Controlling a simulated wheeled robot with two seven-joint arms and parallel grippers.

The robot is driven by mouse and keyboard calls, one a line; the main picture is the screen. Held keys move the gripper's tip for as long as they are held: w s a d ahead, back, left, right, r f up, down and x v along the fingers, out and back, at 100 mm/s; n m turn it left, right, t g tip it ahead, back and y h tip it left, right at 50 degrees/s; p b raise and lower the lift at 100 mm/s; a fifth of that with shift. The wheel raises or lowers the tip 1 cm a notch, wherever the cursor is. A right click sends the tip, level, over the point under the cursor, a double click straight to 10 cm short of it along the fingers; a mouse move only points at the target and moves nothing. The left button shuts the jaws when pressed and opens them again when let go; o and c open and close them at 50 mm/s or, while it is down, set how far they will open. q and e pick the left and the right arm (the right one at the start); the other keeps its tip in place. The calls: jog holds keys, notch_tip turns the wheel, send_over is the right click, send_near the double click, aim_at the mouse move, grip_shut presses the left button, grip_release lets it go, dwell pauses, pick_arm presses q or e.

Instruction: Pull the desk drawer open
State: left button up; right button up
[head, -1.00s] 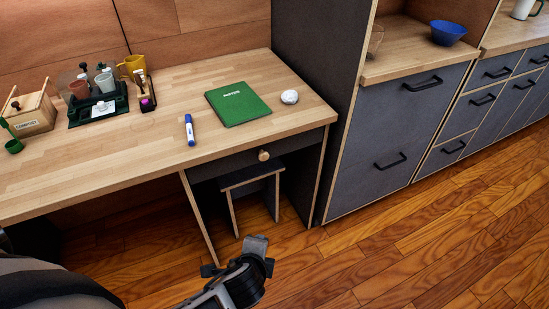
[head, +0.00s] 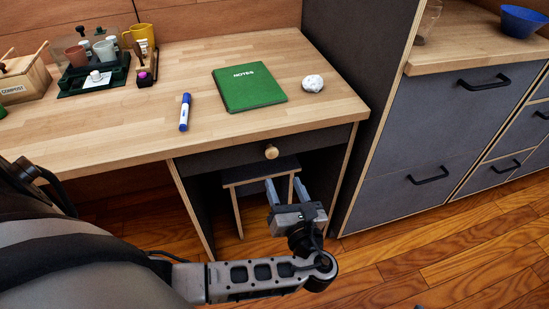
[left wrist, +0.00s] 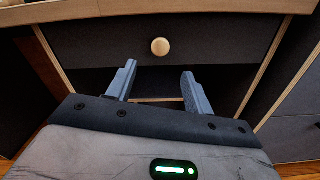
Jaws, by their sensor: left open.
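The desk drawer (head: 228,160) is a dark grey front under the wooden desktop, and it looks shut. Its round wooden knob (head: 271,152) sits at the middle of the front. My left gripper (head: 286,188) is open and empty, below and in front of the knob, apart from it. In the left wrist view the drawer front (left wrist: 210,38) spans the top, and the knob (left wrist: 160,46) shows just beyond and above the gap between the two fingertips (left wrist: 158,70). My right gripper is not in view.
A stool (head: 262,171) stands under the desk behind my left gripper. The desktop (head: 150,110) holds a green notebook (head: 249,87), a blue marker (head: 184,112) and a white lump (head: 313,83). Grey cabinets (head: 420,140) stand at the right. The wooden floor (head: 400,260) is open.

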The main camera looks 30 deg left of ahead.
aim_at(273, 156)
pick_arm(q)
jog(key=b+x, duration=0.1)
jog(key=x, duration=0.9)
jog(key=shift+s, duration=0.1)
jog(key=shift+c, duration=0.3)
jog(key=shift+d, duration=0.15)
grip_shut()
